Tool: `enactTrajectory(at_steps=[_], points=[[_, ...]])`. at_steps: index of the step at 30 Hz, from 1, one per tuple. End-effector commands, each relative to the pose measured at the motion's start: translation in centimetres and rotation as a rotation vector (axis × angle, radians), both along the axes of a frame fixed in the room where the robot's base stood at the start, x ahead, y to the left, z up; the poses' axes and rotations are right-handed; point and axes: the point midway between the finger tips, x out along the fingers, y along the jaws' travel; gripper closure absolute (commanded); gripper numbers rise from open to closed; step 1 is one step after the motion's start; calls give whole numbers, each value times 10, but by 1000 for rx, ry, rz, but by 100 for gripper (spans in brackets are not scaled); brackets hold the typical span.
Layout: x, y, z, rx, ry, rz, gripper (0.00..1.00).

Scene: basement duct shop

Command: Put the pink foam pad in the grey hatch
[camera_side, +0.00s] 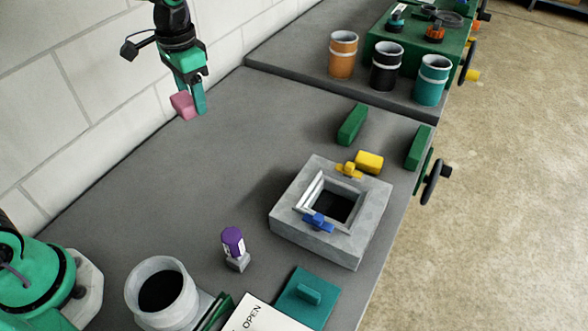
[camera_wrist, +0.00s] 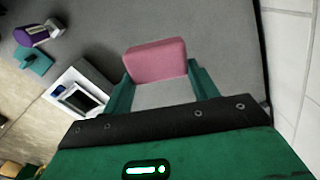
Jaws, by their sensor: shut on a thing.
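My gripper (camera_side: 190,103) is shut on the pink foam pad (camera_side: 183,105) and holds it in the air above the far left of the grey bench, near the block wall. In the wrist view the pad (camera_wrist: 156,61) sits between the two green fingers. The grey hatch (camera_side: 343,240) is a square block with a dark square opening, on the bench to the right of and nearer than my gripper. A blue clip and a yellow clip are on its rim. The hatch also shows in the wrist view (camera_wrist: 66,82), at the left.
A yellow block (camera_side: 369,161) stands beside the hatch, with green blocks (camera_side: 352,125) behind. A purple-topped marker (camera_side: 233,243), a teal lid (camera_side: 308,296) and a grey cup (camera_side: 163,290) stand nearer. Cups (camera_side: 387,65) line the back. The bench between pad and hatch is clear.

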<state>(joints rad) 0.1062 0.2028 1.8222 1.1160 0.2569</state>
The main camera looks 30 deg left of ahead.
Motion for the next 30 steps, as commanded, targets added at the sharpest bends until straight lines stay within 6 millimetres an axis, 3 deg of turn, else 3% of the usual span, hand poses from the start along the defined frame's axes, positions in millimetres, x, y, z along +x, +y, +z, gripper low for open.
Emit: enactTrajectory(at_steps=[15, 30], points=[[1, -107, -4, 1, 1, -813, 66], [-24, -210, -10, 0, 3, -1600, 66]])
